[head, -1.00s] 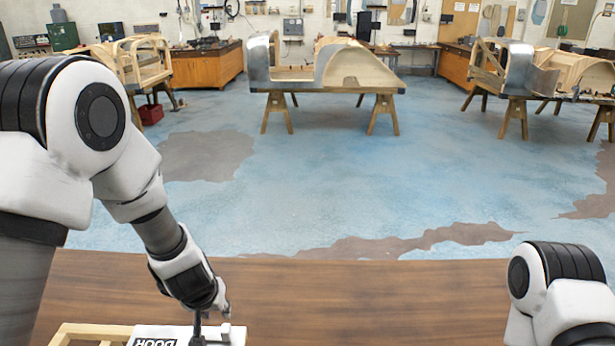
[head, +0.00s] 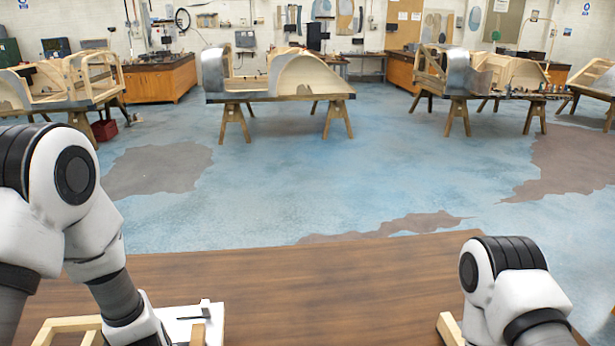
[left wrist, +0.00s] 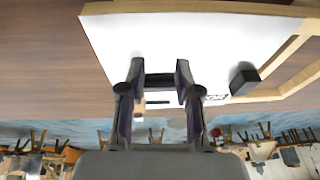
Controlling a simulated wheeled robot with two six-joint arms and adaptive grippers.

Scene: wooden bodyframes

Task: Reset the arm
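The task names no object; it concerns my arm. In the left wrist view my left gripper (left wrist: 160,76) has its two dark fingers spread apart, with no object seen held between them. A white panel in a wooden frame (left wrist: 190,40) fills the upper part of that view, behind the fingertips. Contact with it cannot be told. In the head view my left arm comes down at the left beside this white panel (head: 178,328), and its gripper is hidden. My right arm comes in at the lower right; its gripper is out of view.
The brown wooden table (head: 320,285) has clear room between my arms. A wooden frame piece (head: 449,328) shows beside my right arm. A black block (left wrist: 243,78) sits on the panel. Car bodyframes on trestles (head: 280,78) stand across the blue floor.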

